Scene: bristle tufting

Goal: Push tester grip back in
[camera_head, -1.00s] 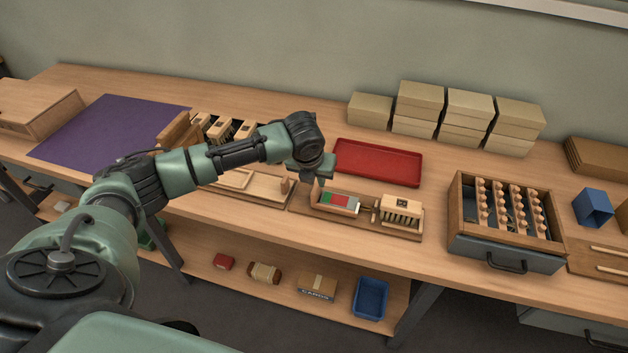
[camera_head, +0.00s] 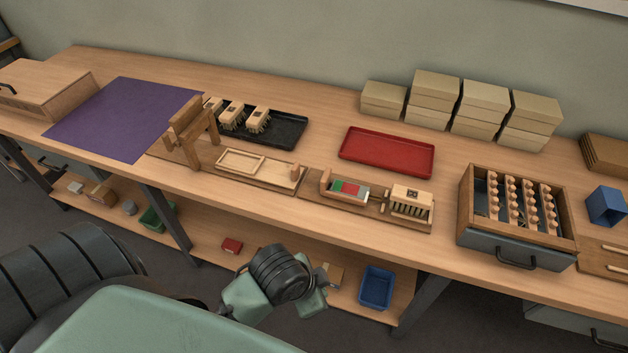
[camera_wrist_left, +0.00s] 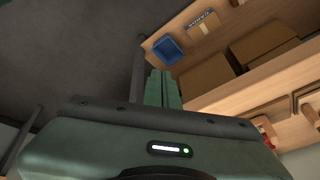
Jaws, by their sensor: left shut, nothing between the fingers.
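The tester (camera_head: 333,197) is a wooden board on the bench's front part, with a green, red and grey gauge (camera_head: 350,190) by an upright wooden block at its left end. A brush block (camera_head: 410,198) with bristles hanging down sits at its right end. A small upright piece (camera_head: 384,201), perhaps the grip, stands between gauge and brush; its exact position is too small to tell. My left arm is folded low in front of the bench, clear of the tester. In the left wrist view my left gripper (camera_wrist_left: 163,82) is shut and empty, above the floor. My right gripper is out of view.
A wooden tray fixture (camera_head: 262,170) lies left of the tester, a red tray (camera_head: 388,152) behind it, and a drawer box of pegs (camera_head: 515,215) to the right. The lower shelf holds a blue bin (camera_head: 376,287) and boxes. Bench front around the tester is unobstructed.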

